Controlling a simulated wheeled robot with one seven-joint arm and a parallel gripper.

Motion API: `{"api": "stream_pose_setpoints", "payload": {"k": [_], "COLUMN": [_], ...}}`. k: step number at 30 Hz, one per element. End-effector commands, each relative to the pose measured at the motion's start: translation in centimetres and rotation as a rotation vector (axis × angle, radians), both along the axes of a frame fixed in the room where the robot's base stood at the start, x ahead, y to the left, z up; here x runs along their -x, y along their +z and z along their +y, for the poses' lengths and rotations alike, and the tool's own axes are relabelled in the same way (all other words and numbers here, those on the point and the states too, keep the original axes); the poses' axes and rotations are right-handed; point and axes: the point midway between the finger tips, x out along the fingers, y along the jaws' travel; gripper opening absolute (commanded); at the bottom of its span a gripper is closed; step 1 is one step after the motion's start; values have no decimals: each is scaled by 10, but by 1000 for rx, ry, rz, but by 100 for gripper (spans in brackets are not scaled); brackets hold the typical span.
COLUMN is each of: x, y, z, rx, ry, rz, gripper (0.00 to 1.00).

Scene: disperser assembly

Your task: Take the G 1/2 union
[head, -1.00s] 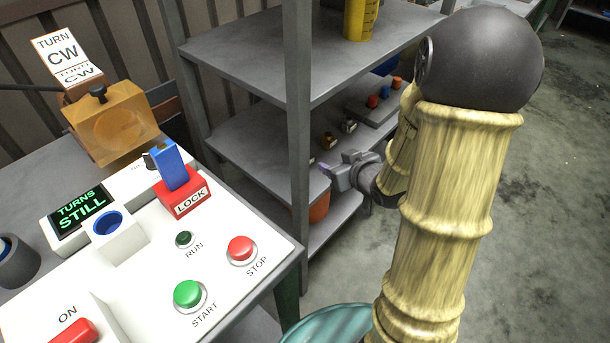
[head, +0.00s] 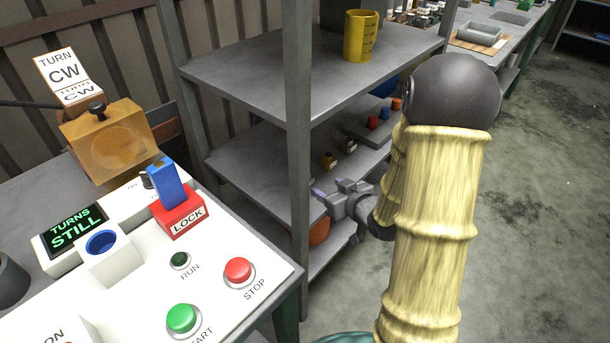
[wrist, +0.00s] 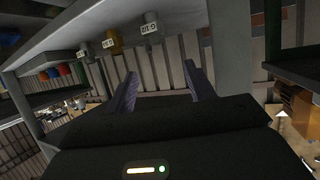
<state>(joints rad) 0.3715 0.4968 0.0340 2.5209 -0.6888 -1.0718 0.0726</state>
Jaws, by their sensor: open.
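Small fittings sit on the middle shelf (head: 270,182) of the rack. In the head view I see a brass one (head: 329,161) and a grey one (head: 350,147). The wrist view shows a grey fitting (wrist: 151,18), a brass one (wrist: 115,36) and another grey one at the shelf edge, each with a small white label. My gripper (head: 328,188) is open and empty at the shelf's front, apart from the fittings. Its two fingers also show in the wrist view (wrist: 160,76).
A rack post (head: 298,120) stands just left of my gripper. Red, blue and orange parts (head: 372,122) sit farther along the shelf. A yellow cup (head: 360,37) stands on the upper shelf. The control panel (head: 225,300) is at the left.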

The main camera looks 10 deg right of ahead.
Motion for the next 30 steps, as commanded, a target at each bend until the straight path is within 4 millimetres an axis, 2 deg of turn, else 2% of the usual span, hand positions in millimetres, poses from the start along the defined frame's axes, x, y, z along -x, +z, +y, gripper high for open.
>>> {"api": "stream_pose_setpoints", "payload": {"k": [15, 18, 30], "x": [-76, -85, -90], "y": [-36, -40, -41], "z": [25, 28, 29], "rx": [1, 1, 2], "ry": [2, 1, -1], "rz": [0, 1, 1], "gripper": [54, 54, 54]}}
